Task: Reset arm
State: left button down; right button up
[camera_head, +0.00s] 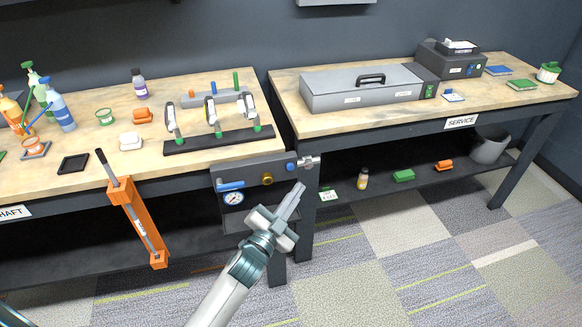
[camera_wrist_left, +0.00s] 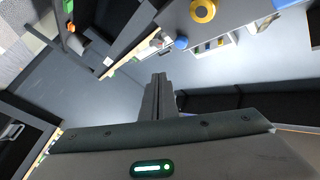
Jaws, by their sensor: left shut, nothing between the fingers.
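My left gripper (camera_head: 291,202) is shut and empty. It hangs in front of the grey air panel (camera_head: 222,178), its fingers pointing up and to the right, below the gap between the two benches. In the left wrist view its closed fingers (camera_wrist_left: 157,92) point up at the middle of the picture. The panel carries a blue lever (camera_head: 231,186), a gauge (camera_head: 233,198), a brass knob (camera_head: 267,179) and a metal nozzle (camera_head: 309,161). I cannot tell whether the fingers touch the panel; they look apart from it. My right gripper is not in view.
An orange clamp (camera_head: 135,220) with a dark-gripped shaft hangs at the left bench front. Clubs stand in a black rack (camera_head: 218,139). Spray bottles (camera_head: 59,107) stand far left. The right bench holds a long grey case (camera_head: 360,88). Open carpet lies at lower right.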

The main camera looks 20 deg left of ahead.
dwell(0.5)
pick_arm(q)
jog(key=s+f+n+g+y, duration=0.1)
jog(key=s+f+n+g, duration=0.35)
jog(key=f, duration=1.05)
jog(key=s+f+g+y, duration=0.15)
jog(key=s+f, duration=0.65)
jog(key=f, duration=0.8)
jog(key=s+d+f+n+g, duration=0.1)
jog(key=s+f+g, duration=0.5)
jog(key=s+f, duration=1.3)
jog(key=s+n, duration=0.1)
jog(key=s, duration=0.2)
jog(key=shift+s+d+n+g, duration=0.25)
jog(key=shift+n+g, duration=0.05)
jog(key=shift+n, duration=0.05)
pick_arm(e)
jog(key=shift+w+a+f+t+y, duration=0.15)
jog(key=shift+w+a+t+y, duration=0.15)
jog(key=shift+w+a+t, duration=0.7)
pick_arm(q)
jog(key=c, duration=2.5)
grip_release()
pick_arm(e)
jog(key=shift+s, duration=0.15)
